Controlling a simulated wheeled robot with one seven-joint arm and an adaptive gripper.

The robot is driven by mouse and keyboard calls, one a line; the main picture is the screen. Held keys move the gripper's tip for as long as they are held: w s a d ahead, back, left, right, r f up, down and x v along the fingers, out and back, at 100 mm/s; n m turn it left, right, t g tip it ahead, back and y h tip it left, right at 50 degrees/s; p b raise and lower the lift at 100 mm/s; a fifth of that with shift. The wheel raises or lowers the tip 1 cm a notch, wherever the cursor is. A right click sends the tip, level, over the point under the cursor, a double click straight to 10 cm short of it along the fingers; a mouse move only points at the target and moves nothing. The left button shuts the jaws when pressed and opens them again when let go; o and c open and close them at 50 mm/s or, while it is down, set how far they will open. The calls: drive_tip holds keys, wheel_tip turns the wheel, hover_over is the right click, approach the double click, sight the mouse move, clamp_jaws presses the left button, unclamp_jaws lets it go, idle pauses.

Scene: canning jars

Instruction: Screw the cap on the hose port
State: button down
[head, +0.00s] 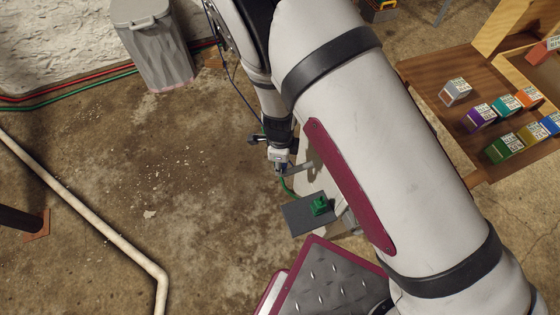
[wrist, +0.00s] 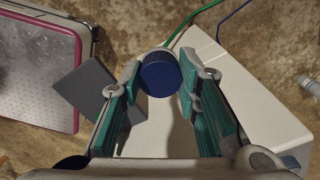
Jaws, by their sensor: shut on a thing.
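My gripper (wrist: 159,88) has teal-padded fingers, which are closed on the sides of a round dark blue cap (wrist: 160,74) in the wrist view. The cap is held at the fingertips over or in front of a white surface (wrist: 228,85). A green hose (wrist: 188,30) runs from near the cap's upper edge toward the top. Whatever lies under the cap is hidden, so I cannot tell if it touches a port. A pale fitting (wrist: 311,85) shows at the right edge. In the head view the gripper end is small and the cap cannot be made out.
A metal tread panel with a maroon rim (wrist: 38,60) is at the left in the wrist view. A wooden table (head: 440,84) with several coloured boxes stands right. A grey bin (head: 155,50) stands back left.

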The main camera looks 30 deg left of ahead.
drive_tip(key=shift+r, duration=0.15)
drive_tip(key=shift+r+m+p, duration=0.1)
drive_tip(key=shift+m+p, duration=0.9)
drive_tip(key=shift+m, duration=0.1)
drive_tip(key=shift+w+a+m+p, duration=0.1)
drive_tip(key=shift+m+p, duration=1.2)
drive_tip(key=shift+m, duration=1.2)
drive_tip(key=c, duration=1.1)
unclamp_jaws()
wheel_tip(320, 180, up, 12)
drive_tip(key=shift+f, duration=0.15)
